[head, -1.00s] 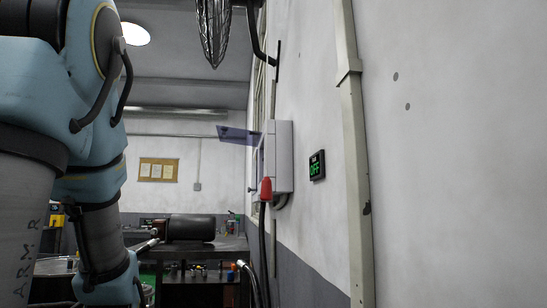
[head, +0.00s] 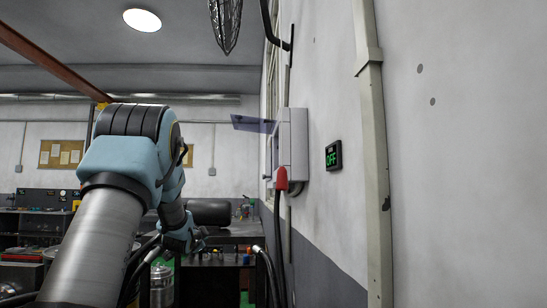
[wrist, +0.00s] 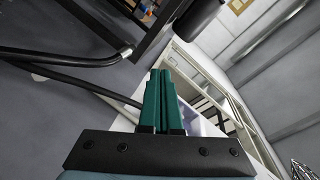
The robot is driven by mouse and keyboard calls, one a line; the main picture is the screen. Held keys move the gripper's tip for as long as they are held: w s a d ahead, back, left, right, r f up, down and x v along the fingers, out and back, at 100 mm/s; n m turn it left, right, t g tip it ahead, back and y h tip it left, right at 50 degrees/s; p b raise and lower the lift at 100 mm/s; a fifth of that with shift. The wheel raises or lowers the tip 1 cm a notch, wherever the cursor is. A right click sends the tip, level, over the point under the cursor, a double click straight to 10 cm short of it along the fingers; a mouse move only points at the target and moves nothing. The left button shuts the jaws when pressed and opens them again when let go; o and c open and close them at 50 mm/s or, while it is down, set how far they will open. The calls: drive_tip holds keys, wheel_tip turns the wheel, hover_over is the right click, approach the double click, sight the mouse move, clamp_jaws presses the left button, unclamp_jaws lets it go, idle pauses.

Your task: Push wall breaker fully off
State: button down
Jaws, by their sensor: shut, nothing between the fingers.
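The wall breaker is a pale grey box (head: 293,143) on the wall right of centre in the head view. Its see-through purple lid (head: 252,124) stands swung open to the left. A red plug (head: 281,179) hangs at its underside. Its switch lever cannot be made out. A small display (head: 333,156) beside it reads OFF in green. My gripper (wrist: 160,73) shows in the wrist view with its green fingers shut and empty. In the head view, my arm's end is left of and lower than the box, and its fingers cannot be made out clearly.
A workbench (head: 232,229) with a dark cylinder (head: 208,212) stands at the back. A vertical conduit (head: 375,170) runs down the wall right of the display. A wire-caged lamp (head: 226,22) hangs above. There is open space between my arm and the wall.

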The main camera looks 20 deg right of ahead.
drive_tip(key=w+d+r+m+t+h+p, duration=0.1)
drive_tip(key=w+d+r+m+t+h, duration=0.15)
drive_tip(key=d+r+m+h, duration=0.45)
drive_tip(key=w+d+r+m+t+h, duration=0.1)
drive_tip(key=w+d+r+m+h, duration=0.15)
drive_tip(key=w+r+m, duration=0.4)
drive_tip(key=s+d+r+m+g+h, duration=0.3)
drive_tip(key=s+m+g+h, duration=0.3)
drive_tip(key=m+g, duration=0.6)
drive_tip(key=s+d+r+m+g+h+p, duration=0.1)
drive_tip(key=s+d+r+m+g+h, duration=0.2)
drive_tip(key=s+m+g+h, duration=0.4)
drive_tip(key=d+m+g, duration=0.1)
drive_tip(key=m+g, duration=0.4)
drive_tip(key=m, duration=0.4)
drive_tip(key=shift+s+r, duration=0.2)
drive_tip(key=shift+s, duration=0.15)
drive_tip(key=shift+p, duration=0.3)
drive_tip(key=p+x, duration=0.6)
drive_tip(key=x, duration=0.4)
drive_tip(key=shift+a, duration=0.1)
